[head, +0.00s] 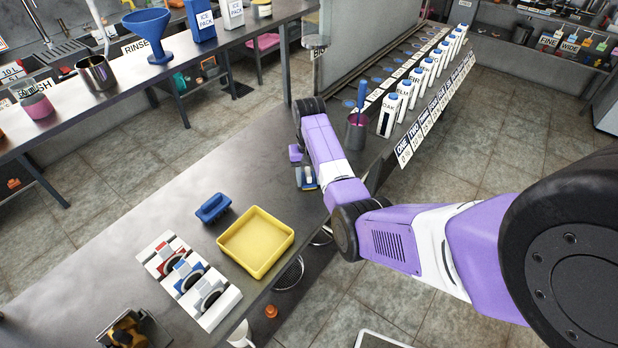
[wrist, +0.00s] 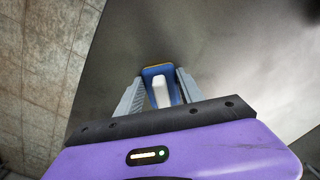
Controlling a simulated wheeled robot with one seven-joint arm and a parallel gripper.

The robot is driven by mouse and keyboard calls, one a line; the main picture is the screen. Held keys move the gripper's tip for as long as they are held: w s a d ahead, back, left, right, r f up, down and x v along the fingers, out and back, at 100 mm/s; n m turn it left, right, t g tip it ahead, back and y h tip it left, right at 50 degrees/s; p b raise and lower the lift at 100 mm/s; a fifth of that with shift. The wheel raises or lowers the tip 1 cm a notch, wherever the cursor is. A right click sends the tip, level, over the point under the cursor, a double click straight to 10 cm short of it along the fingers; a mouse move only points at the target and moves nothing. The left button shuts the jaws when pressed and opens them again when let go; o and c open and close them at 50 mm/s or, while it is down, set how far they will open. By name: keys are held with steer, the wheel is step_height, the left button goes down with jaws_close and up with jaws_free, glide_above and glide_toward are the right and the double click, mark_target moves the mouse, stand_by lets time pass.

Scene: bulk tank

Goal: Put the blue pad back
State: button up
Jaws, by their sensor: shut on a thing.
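My gripper (wrist: 160,78) is shut on a pad with a white grip block (wrist: 161,93), a blue body and a yellowish far edge. In the head view, this held pad (head: 306,180) shows just below my gripper (head: 304,168), over the steel counter near its right edge. I cannot tell whether it touches the counter. A second blue thing with a handle (head: 213,207) lies on the counter, left of a shallow yellow tray (head: 256,243). A white rack (head: 190,281) with red, blue and white sections lies in front of the tray.
The steel counter (head: 270,125) is bare between the tray and my gripper. A steel cup (head: 356,136) with a blue-handled tool and a row of white bottles (head: 404,100) stand to the right. A brass-coloured device (head: 127,332) stands at the near left.

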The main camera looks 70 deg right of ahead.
mark_target(309, 174)
steer(key=o, duration=1.2)
step_height(309, 174, up, 11)
steer(key=shift+r, duration=0.1)
steer(key=shift+r+p, duration=0.6)
steer(key=shift+p, duration=0.35)
